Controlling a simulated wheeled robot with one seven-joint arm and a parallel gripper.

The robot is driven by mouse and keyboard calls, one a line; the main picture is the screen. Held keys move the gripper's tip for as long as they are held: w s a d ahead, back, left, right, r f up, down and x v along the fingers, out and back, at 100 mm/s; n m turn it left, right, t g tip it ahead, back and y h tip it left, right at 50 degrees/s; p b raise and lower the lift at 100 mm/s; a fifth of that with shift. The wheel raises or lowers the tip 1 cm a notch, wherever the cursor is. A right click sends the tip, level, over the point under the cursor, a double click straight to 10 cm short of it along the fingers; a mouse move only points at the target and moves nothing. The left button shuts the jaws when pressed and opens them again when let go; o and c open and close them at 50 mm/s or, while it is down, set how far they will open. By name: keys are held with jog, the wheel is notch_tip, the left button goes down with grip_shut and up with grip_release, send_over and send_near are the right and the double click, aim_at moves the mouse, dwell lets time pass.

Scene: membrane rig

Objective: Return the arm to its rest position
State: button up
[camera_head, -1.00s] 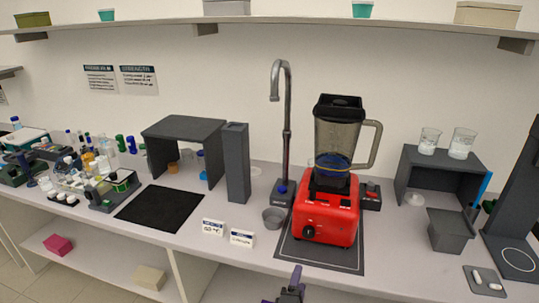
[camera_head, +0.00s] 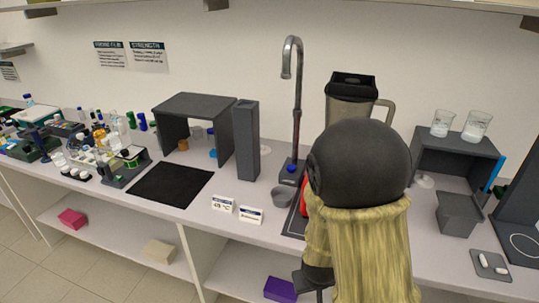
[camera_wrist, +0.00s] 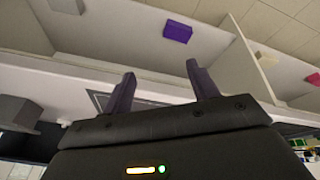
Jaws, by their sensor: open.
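My gripper (camera_wrist: 160,85) shows in the wrist view with its two purple fingers spread apart and nothing between them. In the wrist view it faces the bench front and the lower shelf. In the head view my own arm, a dark round joint with a yellowish part below, fills the lower right middle and hides most of the red blender. The blender's jar and dark lid (camera_head: 352,87) show above the arm. The fingertips are not clear in the head view.
The bench (camera_head: 185,215) carries a black mat (camera_head: 170,184), a grey arch stand (camera_head: 195,105), a tall grey block (camera_head: 246,140), a tap (camera_head: 297,110) and a small grey cup (camera_head: 282,196). At right are a shelf box with two beakers (camera_head: 442,123) and a grey bin (camera_head: 458,213). A purple box (camera_head: 281,290) lies on the lower shelf.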

jog(key=s+d+r+m, duration=0.1)
jog(key=s+r, duration=0.1)
jog(key=r, duration=0.3)
jog(key=s+d+r+m+g, duration=0.1)
jog(key=s+d+r, duration=0.1)
jog(key=r, duration=0.3)
jog(key=shift+s+d+r+y, duration=0.15)
jog(key=shift+s+d+y, duration=0.2)
jog(key=shift+s, duration=0.45)
